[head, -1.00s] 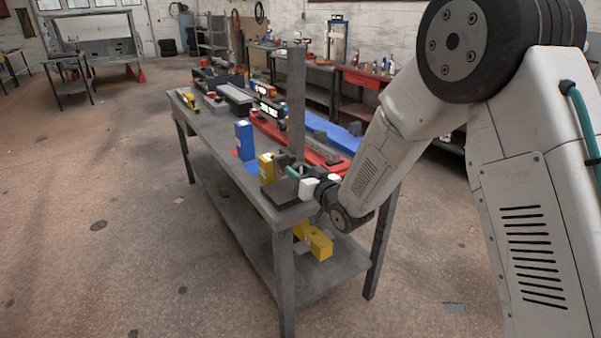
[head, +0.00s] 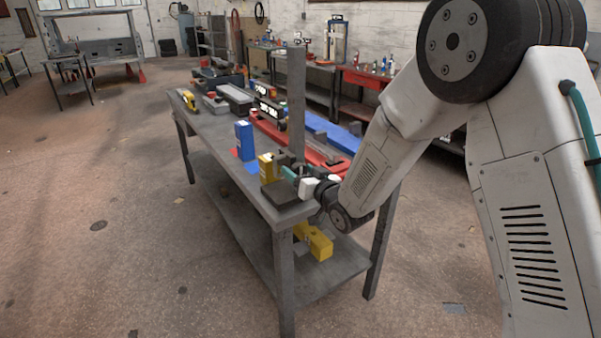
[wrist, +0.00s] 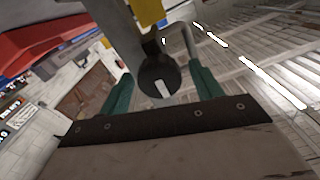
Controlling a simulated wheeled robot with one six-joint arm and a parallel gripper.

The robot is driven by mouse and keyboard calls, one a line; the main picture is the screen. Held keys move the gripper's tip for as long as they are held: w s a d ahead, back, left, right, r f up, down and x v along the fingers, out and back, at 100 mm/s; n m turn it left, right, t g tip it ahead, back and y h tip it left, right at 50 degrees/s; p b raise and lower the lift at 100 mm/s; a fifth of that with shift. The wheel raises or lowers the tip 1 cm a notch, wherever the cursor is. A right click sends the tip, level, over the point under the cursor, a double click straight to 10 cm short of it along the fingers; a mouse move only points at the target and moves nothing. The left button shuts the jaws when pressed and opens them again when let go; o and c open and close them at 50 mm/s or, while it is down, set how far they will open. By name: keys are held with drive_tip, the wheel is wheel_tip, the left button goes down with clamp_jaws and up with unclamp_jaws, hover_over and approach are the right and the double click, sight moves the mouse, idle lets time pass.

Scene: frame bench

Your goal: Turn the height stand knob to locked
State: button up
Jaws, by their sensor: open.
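The height stand has a tall grey post (head: 297,100) on a dark base (head: 287,193) at the near end of the bench. In the wrist view, its round dark knob (wrist: 157,73) with a white pointer mark lies ahead, near the grey post (wrist: 117,28). My gripper (wrist: 162,75) is open, with one teal finger on each side of the knob. A gap shows between each finger and the knob; I cannot tell whether either touches it. In the head view my gripper (head: 288,173) is beside the post, low above the base, and the knob is not clear.
A yellow block (head: 266,168) and a blue block (head: 244,140) stand left of the post. A red tray (head: 340,163) lies behind it. A bent grey rod (wrist: 188,42) is close to the right finger in the wrist view.

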drive_tip(key=v, duration=0.7)
drive_tip(key=shift+s+d, duration=0.25)
drive_tip(key=shift+s, duration=0.1)
wheel_tip(320, 180, down, 9)
drive_tip(key=s+d+g+h, duration=0.2)
drive_tip(key=d+g+h, duration=0.1)
drive_tip(key=g+h, duration=0.1)
drive_tip(key=s+d+g+h, duration=0.4)
drive_tip(key=s+d, duration=0.2)
drive_tip(key=d, duration=0.1)
drive_tip(key=s+d+r+m+g, duration=0.1)
drive_tip(key=s+d+r, duration=0.3)
drive_tip(key=s, duration=0.6)
drive_tip(key=s+d+r+m+g+h, duration=0.1)
drive_tip(key=s+d+r+m+g, duration=0.1)
drive_tip(key=s+d+r, duration=0.3)
drive_tip(key=s+d+r+m+g+h, duration=0.1)
drive_tip(key=s+d+r, duration=0.3)
drive_tip(key=s+r, duration=0.7)
drive_tip(key=shift+s+d+r+g, duration=0.2)
drive_tip(key=shift+s+g, duration=0.6)
drive_tip(key=shift+s, duration=1.45)
